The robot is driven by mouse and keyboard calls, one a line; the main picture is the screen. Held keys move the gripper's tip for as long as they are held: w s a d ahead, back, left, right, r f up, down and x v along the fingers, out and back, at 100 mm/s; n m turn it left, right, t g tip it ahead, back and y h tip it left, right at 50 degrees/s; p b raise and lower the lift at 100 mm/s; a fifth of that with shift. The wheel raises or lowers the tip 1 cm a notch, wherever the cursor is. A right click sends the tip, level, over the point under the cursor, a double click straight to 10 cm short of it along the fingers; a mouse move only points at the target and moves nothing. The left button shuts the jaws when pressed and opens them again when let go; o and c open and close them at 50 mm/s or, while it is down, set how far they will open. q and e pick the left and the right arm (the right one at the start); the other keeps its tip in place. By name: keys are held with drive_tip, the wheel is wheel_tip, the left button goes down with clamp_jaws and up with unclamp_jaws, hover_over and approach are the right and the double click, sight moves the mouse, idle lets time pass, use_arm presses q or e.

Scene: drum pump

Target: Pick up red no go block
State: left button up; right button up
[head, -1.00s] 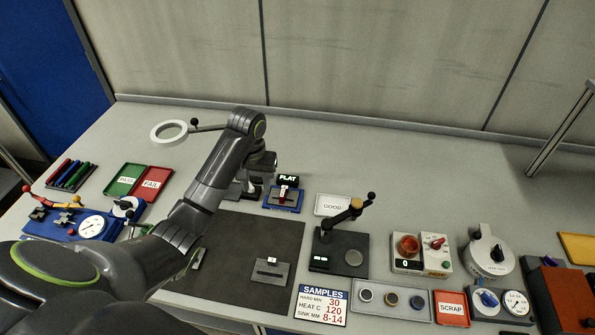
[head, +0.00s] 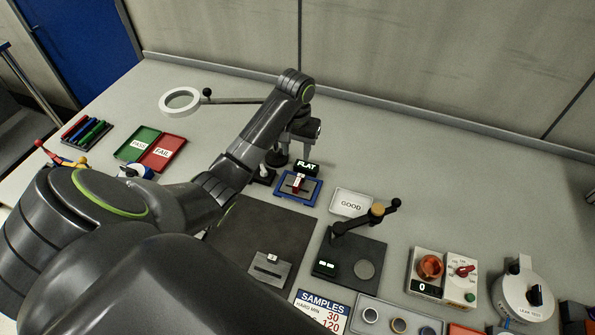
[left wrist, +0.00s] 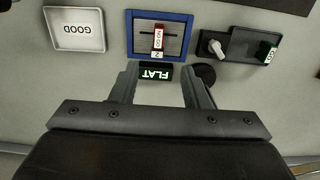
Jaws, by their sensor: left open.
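The red no go block (head: 298,183) sits in a blue-framed fixture (head: 284,194) behind the dark mat. In the left wrist view the red block (left wrist: 158,38) stands upright in the picture across the grey middle of the blue frame (left wrist: 130,30), with a white label reading NO GO. My left gripper (head: 294,158) is open just behind the fixture. In the left wrist view its fingertips (left wrist: 159,72) are apart, with the lit FLAT sign (left wrist: 155,74) between them in the picture. The red block lies beyond the tips, not between them. My right gripper is not in view.
A black holder with a green GO block (left wrist: 267,52) and a grey knob is beside the fixture. A GOOD tray (head: 350,202) and a dark lever device (head: 366,268) stand to the right. A ring lamp (head: 180,101) is at the back left.

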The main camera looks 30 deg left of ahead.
use_arm(q)
wheel_tip(320, 180, down, 4)
drive_tip(key=b, duration=0.7)
hover_over(297, 182)
wheel_tip(297, 182, down, 4)
drive_tip(key=shift+a+f, duration=0.1)
wheel_tip(297, 182, down, 4)
drive_tip(key=shift+f+p, duration=0.1)
drive_tip(key=shift+p, duration=0.7)
drive_tip(key=shift+f, duration=0.45)
clamp_jaws()
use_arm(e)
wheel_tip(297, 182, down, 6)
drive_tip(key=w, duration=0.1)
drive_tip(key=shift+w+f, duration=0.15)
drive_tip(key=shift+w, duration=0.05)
